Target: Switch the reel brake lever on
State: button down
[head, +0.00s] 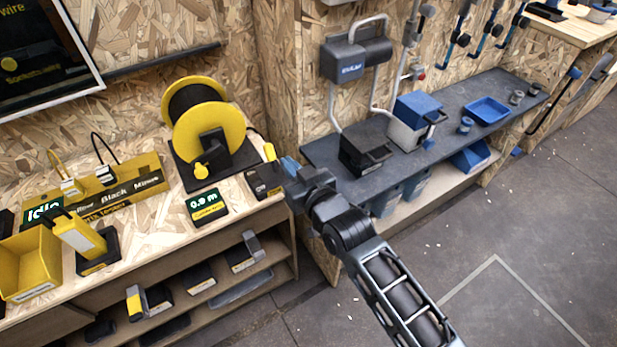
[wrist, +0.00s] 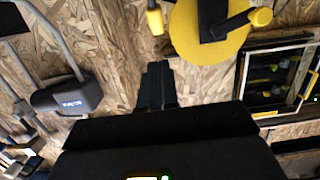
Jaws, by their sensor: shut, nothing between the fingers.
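The yellow wire reel (head: 208,125) stands on a black base at the right end of the wooden bench. To its right is a small black box (head: 264,182) with a yellow-tipped lever (head: 269,152) standing up from it, which looks like the brake lever. My gripper (head: 285,166) is just right of this lever; I cannot tell whether they touch. In the wrist view, which is turned over, my fingers (wrist: 158,75) are together and empty. The lever's yellow end (wrist: 155,20) appears above the fingertips, apart from them in the picture, beside the reel (wrist: 205,30).
A display reading 0.9 m (head: 207,206) sits in front of the reel. A yellow label stand (head: 110,198) and yellow bin (head: 30,262) are to the left. A dark shelf (head: 430,150) with blue items is to the right. Open floor lies at lower right.

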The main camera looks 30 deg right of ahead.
jog(key=s+r, duration=0.3)
jog(key=s, duration=0.3)
jog(key=shift+s+r, duration=0.25)
jog(key=shift+s, duration=0.15)
jog(key=s+r+g, duration=0.1)
jog(key=s, duration=2.8)
jog(key=s+r, duration=0.5)
jog(key=s, duration=0.2)
jog(key=shift+s+r+g, duration=0.15)
jog(key=shift+r+g, duration=0.15)
jog(key=shift+r, duration=0.05)
jog(key=shift+a, duration=0.1)
